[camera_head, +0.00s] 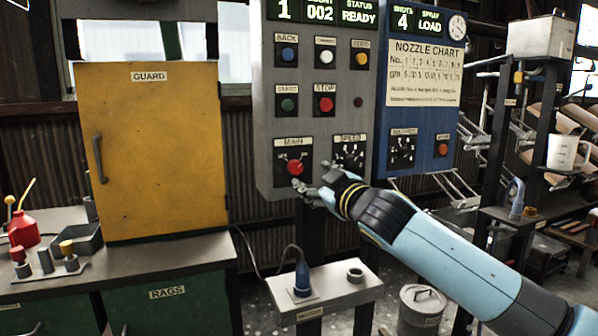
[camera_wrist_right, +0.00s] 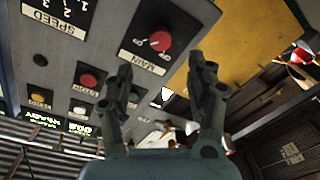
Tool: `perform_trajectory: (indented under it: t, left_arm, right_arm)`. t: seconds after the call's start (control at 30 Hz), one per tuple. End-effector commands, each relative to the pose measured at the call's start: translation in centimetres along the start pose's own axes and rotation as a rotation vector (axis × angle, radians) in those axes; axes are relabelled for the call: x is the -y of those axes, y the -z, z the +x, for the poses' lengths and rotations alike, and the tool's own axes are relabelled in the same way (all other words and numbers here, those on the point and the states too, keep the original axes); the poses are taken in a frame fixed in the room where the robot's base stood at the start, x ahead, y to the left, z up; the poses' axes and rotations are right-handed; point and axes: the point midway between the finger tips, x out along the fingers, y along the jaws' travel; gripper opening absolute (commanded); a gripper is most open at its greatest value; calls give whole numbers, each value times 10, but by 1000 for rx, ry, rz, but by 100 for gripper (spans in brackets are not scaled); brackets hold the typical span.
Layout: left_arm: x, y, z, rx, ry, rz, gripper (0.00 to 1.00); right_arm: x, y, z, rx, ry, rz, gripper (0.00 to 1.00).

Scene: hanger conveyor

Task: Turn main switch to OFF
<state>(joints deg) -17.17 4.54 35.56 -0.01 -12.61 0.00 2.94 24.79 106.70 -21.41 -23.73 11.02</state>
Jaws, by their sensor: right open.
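The main switch (camera_head: 295,167) is a red knob on a black plate marked MAIN, low on the grey control panel (camera_head: 318,120). In the right wrist view the same main switch (camera_wrist_right: 160,41) shows just beyond the fingertips, between them, with its MAIN label upside down. I cannot read which mark the knob points to. My right gripper (camera_head: 312,177) is just below and to the right of the switch, its fingers apart. In the right wrist view the open right gripper (camera_wrist_right: 160,68) is empty; no contact with the knob shows. My left gripper is out of view.
The SPEED dial (camera_head: 349,151) sits close to the right of the switch, with the red STOP button (camera_head: 325,104) above. The yellow guard door (camera_head: 150,150) stands left of the panel. A small table (camera_head: 325,287) with a blue-handled item (camera_head: 302,279) is below.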

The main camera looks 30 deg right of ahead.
Motion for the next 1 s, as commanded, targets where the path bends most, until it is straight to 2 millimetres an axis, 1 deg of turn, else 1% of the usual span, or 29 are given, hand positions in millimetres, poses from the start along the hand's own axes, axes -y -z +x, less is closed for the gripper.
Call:
perform_trajectory:
  t: [0.03,0.2,0.3,0.4,0.57,0.8,0.83,1.0]
  left_arm:
    - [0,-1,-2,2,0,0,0]
    - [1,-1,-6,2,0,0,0]
    - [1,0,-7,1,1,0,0]
    - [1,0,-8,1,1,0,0]
    - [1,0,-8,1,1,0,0]
    - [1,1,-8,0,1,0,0]
    - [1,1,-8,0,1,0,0]
    - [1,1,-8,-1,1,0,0]
  right_arm:
    - [-1,2,11,-1,-2,5,56]
    - [-1,1,46,1,-1,4,56]
    - [0,2,63,0,0,4,56]
    - [0,0,76,1,1,4,56]
    - [1,0,85,1,1,1,56]
    - [1,-1,86,1,2,1,56]
    - [1,-1,86,1,2,1,55]
    - [1,-1,86,1,2,1,33]
